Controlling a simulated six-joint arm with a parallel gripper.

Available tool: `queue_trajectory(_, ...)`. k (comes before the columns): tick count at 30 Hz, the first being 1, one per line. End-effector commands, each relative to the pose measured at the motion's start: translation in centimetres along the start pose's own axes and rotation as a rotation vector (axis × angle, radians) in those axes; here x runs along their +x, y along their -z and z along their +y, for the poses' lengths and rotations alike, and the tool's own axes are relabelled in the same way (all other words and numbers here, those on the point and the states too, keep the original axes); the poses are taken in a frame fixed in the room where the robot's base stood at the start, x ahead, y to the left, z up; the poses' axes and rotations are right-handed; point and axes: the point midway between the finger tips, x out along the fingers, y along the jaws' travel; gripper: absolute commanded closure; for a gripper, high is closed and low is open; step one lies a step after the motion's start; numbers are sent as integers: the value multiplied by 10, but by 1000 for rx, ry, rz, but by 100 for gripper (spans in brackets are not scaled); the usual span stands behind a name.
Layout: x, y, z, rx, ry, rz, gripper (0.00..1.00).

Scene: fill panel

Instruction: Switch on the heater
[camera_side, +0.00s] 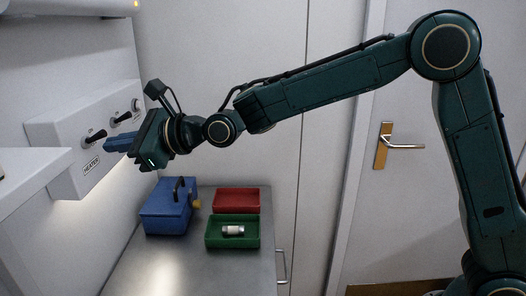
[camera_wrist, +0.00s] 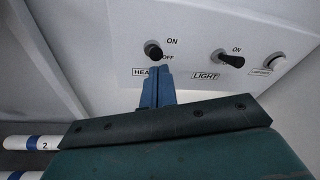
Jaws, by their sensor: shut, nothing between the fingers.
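The wall panel (camera_side: 70,130) carries the heater switch (camera_side: 96,136), a black lever, above a HEATER label (camera_side: 91,167). In the wrist view the heater switch (camera_wrist: 154,50) has ON and OFF printed to its right; which way the lever is set is hard to tell. My gripper (camera_side: 106,145) has blue fingers, shut and empty, with the tips close to the panel just below the heater switch. In the wrist view the gripper (camera_wrist: 158,74) tips lie just below the lever and cover part of the HEATER label. Contact with the lever cannot be told.
The light switch (camera_wrist: 231,61) and a pale round knob (camera_wrist: 277,62) sit to the right on the same panel. Below stand a blue toolbox (camera_side: 165,212), a red tray (camera_side: 236,191) and a green tray (camera_side: 213,243) holding a small cylinder (camera_side: 233,230).

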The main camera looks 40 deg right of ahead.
Motion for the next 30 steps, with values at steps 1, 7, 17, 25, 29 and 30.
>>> queue_trajectory(1, 0, 0, 0, 0, 0, 0, 100)
queue_trajectory(7, -2, 0, 0, 0, 0, -1, 100)
queue_trajectory(17, -22, -11, -4, -1, 1, -2, 100)
queue_trajectory(25, -53, -26, -10, -1, 2, -2, 100)
queue_trajectory(29, -67, -32, -12, 0, 2, -1, 100)
queue_trajectory(30, -71, -34, -12, 0, 1, -1, 100)
